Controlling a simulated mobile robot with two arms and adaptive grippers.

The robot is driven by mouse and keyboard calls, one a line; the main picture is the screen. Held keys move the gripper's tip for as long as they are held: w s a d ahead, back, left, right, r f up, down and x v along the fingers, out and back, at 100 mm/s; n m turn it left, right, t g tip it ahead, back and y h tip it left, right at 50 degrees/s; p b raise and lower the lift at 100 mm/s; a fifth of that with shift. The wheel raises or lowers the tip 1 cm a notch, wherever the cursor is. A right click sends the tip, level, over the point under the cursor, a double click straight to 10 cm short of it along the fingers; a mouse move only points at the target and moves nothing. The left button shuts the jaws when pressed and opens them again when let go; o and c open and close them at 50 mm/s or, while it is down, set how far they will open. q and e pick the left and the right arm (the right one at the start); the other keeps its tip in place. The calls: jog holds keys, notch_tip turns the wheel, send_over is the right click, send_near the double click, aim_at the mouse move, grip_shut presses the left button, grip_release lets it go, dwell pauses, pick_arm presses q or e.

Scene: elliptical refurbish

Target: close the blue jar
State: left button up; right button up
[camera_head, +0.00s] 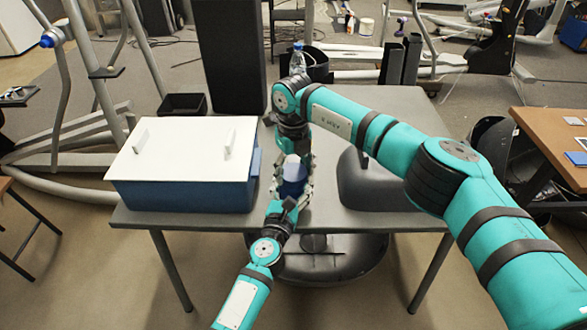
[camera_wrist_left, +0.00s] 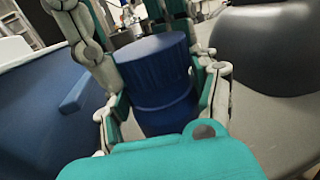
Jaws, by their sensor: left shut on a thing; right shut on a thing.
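The blue jar (camera_head: 293,186) stands upright on the grey table (camera_head: 365,222), beside a large box. In the left wrist view, its body (camera_wrist_left: 168,120) is dark blue, with a wide blue lid (camera_wrist_left: 152,58) at the top and a ridge between them. I cannot tell whether the lid is fully seated. My left gripper (camera_head: 292,194) comes from the front, its fingers shut around the jar's body. My right gripper (camera_head: 293,157) reaches down from above and is shut at the lid. The fingers partly hide the jar in the head view.
A blue box with a white lid (camera_head: 185,148) stands close on the left. A dark rounded object (camera_head: 375,183) lies on the right. A small black bin (camera_head: 183,104), a clear bottle (camera_head: 298,58) and black holders (camera_head: 401,62) stand farther back. The front table edge is near.

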jog(key=shift+s+f, duration=0.1)
jog(key=shift+f, duration=0.5)
jog(key=shift+c, duration=0.2)
jog(key=shift+f, duration=0.2)
jog(key=shift+c, duration=1.3)
jog(key=shift+f, duration=0.15)
jog(key=shift+o, duration=0.2)
jog(key=shift+s+a, duration=0.1)
jog(key=shift+g+y, duration=0.3)
